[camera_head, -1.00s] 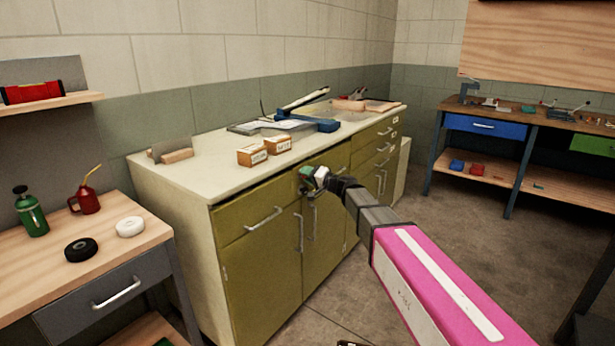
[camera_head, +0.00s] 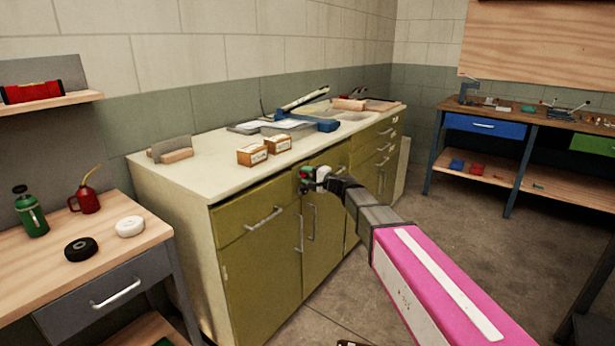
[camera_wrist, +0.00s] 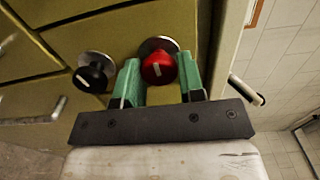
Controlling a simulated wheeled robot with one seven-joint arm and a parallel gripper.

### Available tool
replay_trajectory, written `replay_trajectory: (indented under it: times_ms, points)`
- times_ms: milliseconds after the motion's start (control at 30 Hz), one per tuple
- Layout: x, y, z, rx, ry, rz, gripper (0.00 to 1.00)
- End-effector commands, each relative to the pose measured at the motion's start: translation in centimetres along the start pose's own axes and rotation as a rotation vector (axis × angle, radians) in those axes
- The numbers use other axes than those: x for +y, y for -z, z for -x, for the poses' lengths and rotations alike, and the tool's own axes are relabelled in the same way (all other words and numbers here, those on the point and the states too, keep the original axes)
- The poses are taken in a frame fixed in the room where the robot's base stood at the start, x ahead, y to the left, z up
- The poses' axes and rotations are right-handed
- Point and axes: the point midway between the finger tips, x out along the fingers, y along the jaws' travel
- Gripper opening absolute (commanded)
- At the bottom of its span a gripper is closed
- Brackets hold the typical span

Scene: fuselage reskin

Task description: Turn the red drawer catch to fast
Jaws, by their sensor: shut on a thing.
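The red drawer catch (camera_wrist: 158,69) is a round knob with a short white mark, on a metal disc on the olive cabinet front. In the wrist view it sits between the two green fingers of my gripper (camera_wrist: 158,75), which is shut on it. The white mark runs nearly up and down in that view. A black catch (camera_wrist: 93,76) with a slanted white mark is beside it to the left, clear of the fingers. In the head view my gripper (camera_head: 308,178) is at the cabinet front just below the worktop, with a bit of red showing there.
The olive cabinet (camera_head: 262,258) has several bar handles near my gripper. Two small boxes (camera_head: 265,150) and a blue tool (camera_head: 325,125) are on the worktop above. Open floor (camera_head: 440,220) lies to the right.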

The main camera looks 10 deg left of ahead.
Motion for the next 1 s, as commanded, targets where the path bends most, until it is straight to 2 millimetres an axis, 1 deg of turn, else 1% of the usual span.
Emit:
replay_trajectory:
  times_ms: [267,300,367,633,733,867,1000]
  points:
    - [0.1,0.0,0.1,0.002,-0.001,-0.001,0.12]
    - [0.1,0.0,0.1,0.002,-0.001,-0.001,0.39]
    - [0.1,0.0,0.1,0.002,-0.001,-0.001,0.59]
    - [0.0,0.0,0.1,0.001,-0.001,0.000,0.60]
    - [0.0,0.0,0.5,0.001,0.000,0.000,0.60]
    - [0.0,-0.1,2.1,0.001,0.000,0.000,0.60]
    - [0.0,-0.1,4.9,0.003,-0.001,0.000,0.60]
